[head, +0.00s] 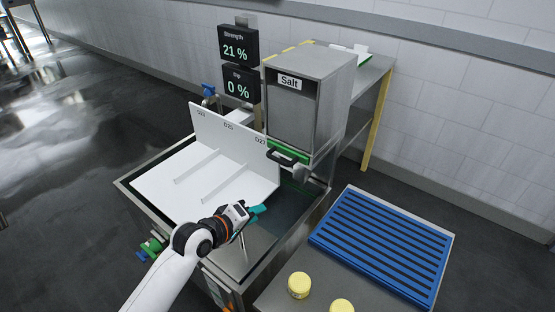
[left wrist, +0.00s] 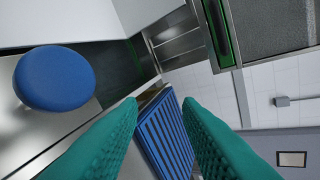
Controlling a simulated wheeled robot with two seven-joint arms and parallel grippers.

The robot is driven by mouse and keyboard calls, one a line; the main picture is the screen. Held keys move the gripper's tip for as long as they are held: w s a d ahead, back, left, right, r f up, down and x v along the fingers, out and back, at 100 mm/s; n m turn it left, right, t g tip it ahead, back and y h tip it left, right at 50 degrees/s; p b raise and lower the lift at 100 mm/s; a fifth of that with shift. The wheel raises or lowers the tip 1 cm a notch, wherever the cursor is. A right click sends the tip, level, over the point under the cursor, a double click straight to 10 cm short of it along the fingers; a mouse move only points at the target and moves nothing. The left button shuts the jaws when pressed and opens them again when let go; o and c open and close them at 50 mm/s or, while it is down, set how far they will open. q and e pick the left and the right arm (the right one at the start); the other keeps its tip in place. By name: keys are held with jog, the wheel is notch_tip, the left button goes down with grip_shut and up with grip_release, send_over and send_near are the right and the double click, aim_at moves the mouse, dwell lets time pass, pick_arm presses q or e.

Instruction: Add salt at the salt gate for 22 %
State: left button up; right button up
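The grey salt hopper (head: 305,112) with its "Salt" label stands behind the brine tank. The salt gate (head: 290,154), a green strip with a black handle, is at its lower front; it also shows in the left wrist view (left wrist: 224,35). The upper display (head: 237,44) reads Strength 21 %. The lower display (head: 239,84) reads Dip 0 %. My left gripper (head: 258,210), with teal fingers, is over the tank, below and in front of the gate and apart from it. In the left wrist view its fingers (left wrist: 160,104) are spread with nothing between them. My right gripper is not in view.
White panels (head: 165,185) marked D23, D25 and D27 cover much of the tank (head: 318,215). A blue slatted rack (head: 380,245) and yellow round pieces (head: 299,285) lie at right. A blue round piece (left wrist: 55,78) shows close in the left wrist view.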

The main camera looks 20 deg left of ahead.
aim_at(276, 161)
pick_arm(q)
jog(key=w+a+r+n+t, duration=0.3)
jog(key=w+r+n, duration=0.2)
jog(key=w+r, duration=0.2)
jog(key=shift+m+h, duration=0.3)
jog(key=x, duration=1.1)
jog(key=shift+d+f, duration=0.2)
jog(key=shift+d, duration=0.05)
jog(key=shift+c, duration=0.5)
grip_shut()
jog(key=shift+s, duration=0.1)
